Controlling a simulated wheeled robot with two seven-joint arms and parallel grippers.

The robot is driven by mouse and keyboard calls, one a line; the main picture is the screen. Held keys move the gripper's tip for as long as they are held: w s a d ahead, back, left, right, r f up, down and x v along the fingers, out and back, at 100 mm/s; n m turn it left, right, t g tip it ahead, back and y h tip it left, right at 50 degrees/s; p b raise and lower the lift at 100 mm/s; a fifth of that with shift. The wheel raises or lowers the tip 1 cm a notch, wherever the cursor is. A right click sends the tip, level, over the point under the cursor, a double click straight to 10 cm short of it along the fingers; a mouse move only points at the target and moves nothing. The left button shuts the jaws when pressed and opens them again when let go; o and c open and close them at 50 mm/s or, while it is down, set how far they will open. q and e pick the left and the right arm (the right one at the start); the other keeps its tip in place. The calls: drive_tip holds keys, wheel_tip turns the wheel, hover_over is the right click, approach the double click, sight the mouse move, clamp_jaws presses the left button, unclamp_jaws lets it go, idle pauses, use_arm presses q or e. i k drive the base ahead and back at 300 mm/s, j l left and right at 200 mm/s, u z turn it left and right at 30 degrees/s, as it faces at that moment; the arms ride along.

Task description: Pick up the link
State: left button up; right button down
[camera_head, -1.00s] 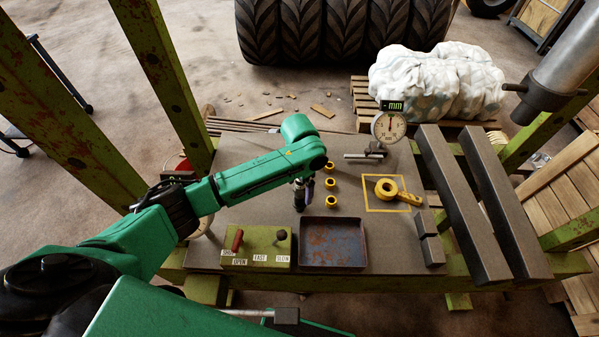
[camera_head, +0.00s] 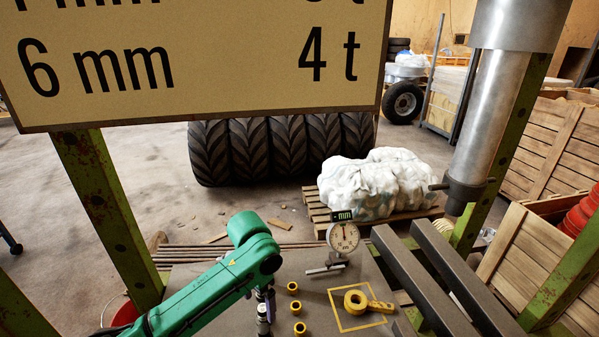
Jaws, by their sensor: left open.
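The yellow link (camera_head: 357,301), with a round eye and a short arm, lies flat inside a yellow square outline on the grey bench top, right of centre in the head view. My left gripper (camera_head: 263,322) hangs below the green arm, left of the link and apart from it. It points down, and its lower part is cut off by the picture's bottom edge. It is open, with nothing seen in it. Several small yellow rings (camera_head: 296,308) stand on the bench between the gripper and the link. My right gripper is not in view.
A dial gauge (camera_head: 343,238) on a stand is behind the link. Two dark steel beams (camera_head: 440,280) lie to its right. A metal cylinder (camera_head: 492,110) hangs above right. A large sign (camera_head: 200,60) fills the upper left. Green posts (camera_head: 105,220) flank the bench.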

sight(364, 304)
drive_tip(key=k, duration=1.5)
